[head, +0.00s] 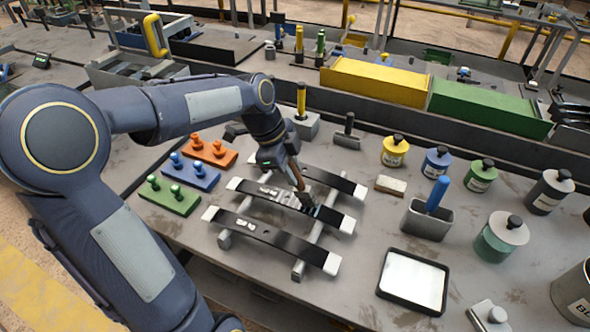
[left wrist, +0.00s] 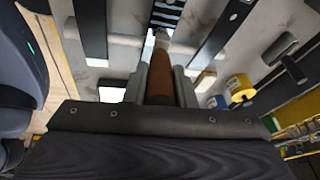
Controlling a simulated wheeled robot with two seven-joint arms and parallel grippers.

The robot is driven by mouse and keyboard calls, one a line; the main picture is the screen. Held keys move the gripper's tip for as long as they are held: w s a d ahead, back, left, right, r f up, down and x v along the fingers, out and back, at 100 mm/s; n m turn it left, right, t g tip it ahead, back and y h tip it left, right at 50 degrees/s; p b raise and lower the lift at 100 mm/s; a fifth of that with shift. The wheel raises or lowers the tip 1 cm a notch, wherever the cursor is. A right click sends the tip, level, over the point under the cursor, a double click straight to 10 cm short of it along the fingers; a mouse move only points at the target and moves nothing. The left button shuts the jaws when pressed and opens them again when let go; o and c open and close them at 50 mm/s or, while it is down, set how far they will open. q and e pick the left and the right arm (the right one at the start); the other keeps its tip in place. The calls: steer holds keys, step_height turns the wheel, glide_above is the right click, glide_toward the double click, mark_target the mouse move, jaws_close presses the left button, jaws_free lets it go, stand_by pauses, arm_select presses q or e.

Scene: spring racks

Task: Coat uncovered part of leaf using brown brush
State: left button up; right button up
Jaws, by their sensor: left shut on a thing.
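My left gripper (head: 291,165) is shut on the brown brush (head: 298,182), holding it tilted above the spring rack. The brush's brown handle also shows between the fingers in the left wrist view (left wrist: 160,78). Its lower end is at the right part of the middle dark leaf (head: 258,199); I cannot tell whether it touches. That leaf has pale grey patches along its middle and light stripes near the brush. The front leaf (head: 293,246) has a pale patch left of its middle. The back leaf (head: 325,178) looks mostly dark, partly hidden by my gripper. My right gripper is not in view.
A grey cup with a blue-handled tool (head: 428,219) and a white-filled tray (head: 413,281) stand right of the rack. Several lidded pots, including a yellow one (head: 395,152), stand behind. Orange, blue and green peg blocks (head: 169,196) lie to the left.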

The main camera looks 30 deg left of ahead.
arm_select(q)
steer(key=shift+a, duration=0.45)
steer(key=shift+d+f+b, duration=0.15)
steer(key=shift+d+b, duration=0.15)
steer(key=shift+d, duration=0.9)
steer(key=shift+a+r, duration=0.2)
steer(key=shift+a, duration=1)
steer(key=shift+d+f, duration=0.15)
steer(key=shift+d, duration=1.1)
steer(key=shift+r+p, duration=2.25)
steer(key=shift+r, duration=0.9)
